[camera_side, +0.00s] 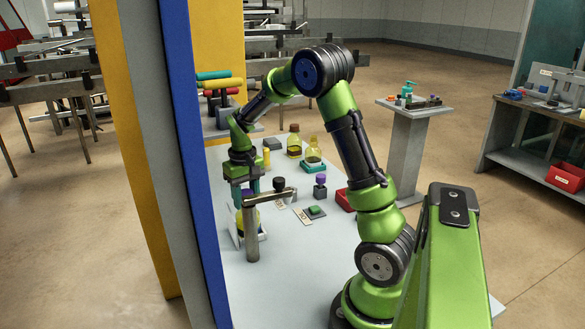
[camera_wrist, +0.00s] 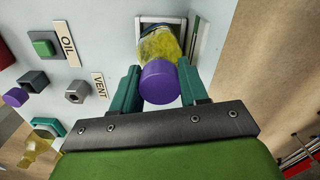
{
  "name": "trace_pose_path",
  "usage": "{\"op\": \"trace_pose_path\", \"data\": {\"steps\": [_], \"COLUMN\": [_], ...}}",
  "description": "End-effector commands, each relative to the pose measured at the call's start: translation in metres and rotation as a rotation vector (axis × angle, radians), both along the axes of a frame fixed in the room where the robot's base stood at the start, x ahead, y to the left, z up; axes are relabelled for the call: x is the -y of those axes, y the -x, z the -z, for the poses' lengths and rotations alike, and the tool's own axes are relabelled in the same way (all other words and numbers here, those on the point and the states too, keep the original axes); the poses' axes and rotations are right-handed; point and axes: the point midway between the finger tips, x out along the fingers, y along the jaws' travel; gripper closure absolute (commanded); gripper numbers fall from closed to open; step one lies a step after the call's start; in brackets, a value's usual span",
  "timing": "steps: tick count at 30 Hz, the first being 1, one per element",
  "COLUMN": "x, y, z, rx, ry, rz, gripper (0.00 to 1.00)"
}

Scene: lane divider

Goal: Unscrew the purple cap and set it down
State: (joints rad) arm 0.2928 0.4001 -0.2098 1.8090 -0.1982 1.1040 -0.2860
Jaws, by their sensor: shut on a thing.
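The purple cap (camera_wrist: 160,84) is between the two teal fingers of my gripper (camera_wrist: 159,90) in the wrist view, and the gripper is shut on it. The cap covers the mouth of a jar with yellow contents (camera_wrist: 158,42); I cannot tell whether its thread is engaged. The jar stands in a pale square holder (camera_wrist: 188,30). In the side view my gripper (camera_side: 249,188) points down over the jar (camera_side: 260,226) at the table's left side. A metal post partly hides the jar and the cap there.
The metal post (camera_side: 251,235) with its crossbar stands close to my gripper. A second purple-topped piece (camera_side: 320,180), a green button (camera_side: 315,210), flasks (camera_side: 313,152) and a red bin (camera_side: 345,199) occupy the table. A blue-edged panel (camera_side: 194,160) rises at the left. The table's front is clear.

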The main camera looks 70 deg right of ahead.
Motion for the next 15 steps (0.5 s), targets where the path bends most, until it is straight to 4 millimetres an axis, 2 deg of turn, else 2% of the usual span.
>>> {"op": "trace_pose_path", "data": {"steps": [7,15], "x": [0.0002,0.0002], "y": [-0.0001,-0.0001], "z": [-0.0003,-0.0003], "rx": [0.001,0.001], "ry": [0.001,0.001], "rz": [-0.144,-0.17], "gripper": [0.77,0.77]}}
